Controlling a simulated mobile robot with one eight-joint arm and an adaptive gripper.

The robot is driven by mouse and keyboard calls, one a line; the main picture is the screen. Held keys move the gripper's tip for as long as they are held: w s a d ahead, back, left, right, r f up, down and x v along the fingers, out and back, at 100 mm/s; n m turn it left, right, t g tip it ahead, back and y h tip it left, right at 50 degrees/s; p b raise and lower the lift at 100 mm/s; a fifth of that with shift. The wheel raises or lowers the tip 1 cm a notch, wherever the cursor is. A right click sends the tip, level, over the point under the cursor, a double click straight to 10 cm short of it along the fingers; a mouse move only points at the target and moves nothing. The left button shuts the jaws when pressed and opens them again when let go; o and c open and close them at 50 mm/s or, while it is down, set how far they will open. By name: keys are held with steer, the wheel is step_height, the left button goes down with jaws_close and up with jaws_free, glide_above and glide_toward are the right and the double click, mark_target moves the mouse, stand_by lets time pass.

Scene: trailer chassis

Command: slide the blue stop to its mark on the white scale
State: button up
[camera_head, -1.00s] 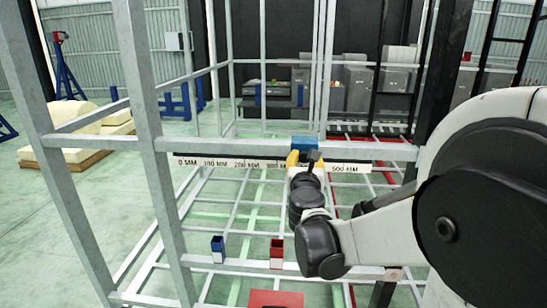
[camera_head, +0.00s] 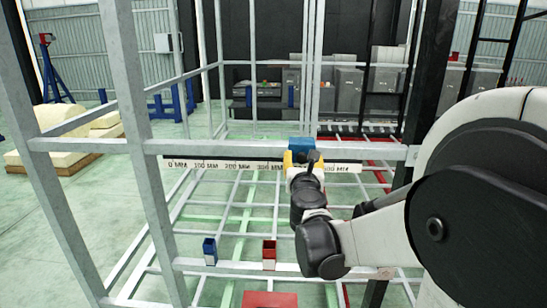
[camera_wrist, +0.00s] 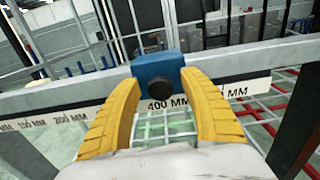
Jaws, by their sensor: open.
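The blue stop (camera_head: 302,143) sits on the grey horizontal rail, right of its middle. In the wrist view the blue stop (camera_wrist: 158,66) has a round black knob (camera_wrist: 160,88) facing me. The white scale (camera_head: 215,164) runs along the rail; in the wrist view the scale (camera_wrist: 75,120) shows "400 MM" just below the knob, with another label partly hidden by the right finger. No distinct target mark can be made out. My gripper (camera_wrist: 160,82) is open, its yellow fingers on either side of the stop. I cannot tell whether either finger touches it.
Grey upright posts (camera_head: 135,100) frame the rail. Below it, a blue holder (camera_head: 210,251) and a red holder (camera_head: 269,254) stand on a lower bar. A red box (camera_head: 270,299) lies nearest. A dark post (camera_head: 430,90) rises at the right.

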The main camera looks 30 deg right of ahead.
steer(key=v, duration=1.2)
steer(key=s+a+f+m+g+y+b, duration=0.2)
steer(key=a+f+m+b, duration=0.2)
steer(key=f+m+b, duration=0.45)
steer(key=s+a+f+m+g+y+b, duration=0.25)
steer(key=f+m+b, duration=0.35)
steer(key=f+m, duration=0.6)
steer(key=s+a+f+m+g+y+b, duration=0.1)
steer(key=s+a+f+m+y+b, duration=0.2)
steer(key=a+f, duration=0.4)
steer(key=s+a+f+m+g+y+b, duration=0.2)
steer(key=s+a+f+m+y+b, duration=0.1)
steer(key=a+f, duration=0.4)
steer(key=shift+s+a+f+m+b, duration=0.45)
steer(key=shift+a+m, duration=0.2)
steer(key=shift+m, duration=0.5)
